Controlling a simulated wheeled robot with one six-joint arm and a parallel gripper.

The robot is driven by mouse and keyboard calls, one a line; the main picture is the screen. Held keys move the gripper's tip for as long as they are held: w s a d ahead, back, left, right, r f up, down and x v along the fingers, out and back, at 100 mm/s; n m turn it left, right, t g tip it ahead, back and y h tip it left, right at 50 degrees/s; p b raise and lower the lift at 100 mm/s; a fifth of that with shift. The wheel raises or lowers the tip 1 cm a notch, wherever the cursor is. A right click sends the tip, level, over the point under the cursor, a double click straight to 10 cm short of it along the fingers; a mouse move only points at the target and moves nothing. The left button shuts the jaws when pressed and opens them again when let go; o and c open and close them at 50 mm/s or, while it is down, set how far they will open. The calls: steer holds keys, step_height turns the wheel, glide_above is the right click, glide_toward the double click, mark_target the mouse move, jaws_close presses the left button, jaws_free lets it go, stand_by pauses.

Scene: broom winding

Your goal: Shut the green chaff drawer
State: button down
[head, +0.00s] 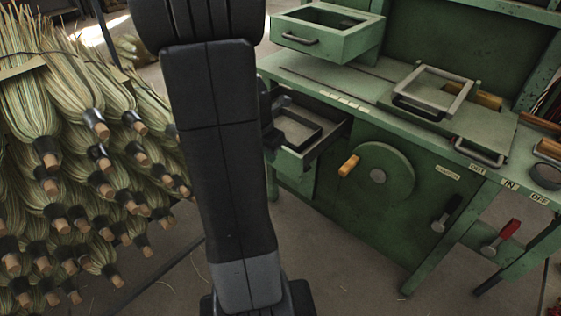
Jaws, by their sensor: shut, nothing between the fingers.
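A green drawer (292,161) stands pulled out below the worktop of the green machine, with a dark tray-like inside showing. A second green drawer (312,42) with a dark handle stands pulled out above the worktop. No readable label tells which is the chaff drawer. My gripper (272,127) shows only in part behind my arm, at the left front of the lower drawer. It is shut and holds nothing. Whether it touches the drawer is not clear, and my arm hides part of the drawer's front.
The machine's front has a wheel (378,177) with an orange knob, a black lever (446,213) and a red-handled lever (502,238). A metal frame (434,90) sits on the worktop. Bundled brooms (75,150) fill the left. Bare floor (335,270) lies in front.

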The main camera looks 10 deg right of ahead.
mark_target(285, 163)
steer(key=w+d+f, duration=0.1)
steer(key=f, duration=0.1)
steer(key=w+d+f, duration=0.1)
steer(key=f, duration=0.2)
steer(key=w+d+f+b, duration=0.1)
steer(key=d+f, duration=0.1)
steer(key=f, duration=0.1)
steer(key=shift+w+d+f, duration=0.1)
steer(key=shift+w+f, duration=0.05)
steer(key=shift+w+d, duration=0.25)
steer(key=shift+d, duration=0.05)
steer(key=shift+d, duration=0.1)
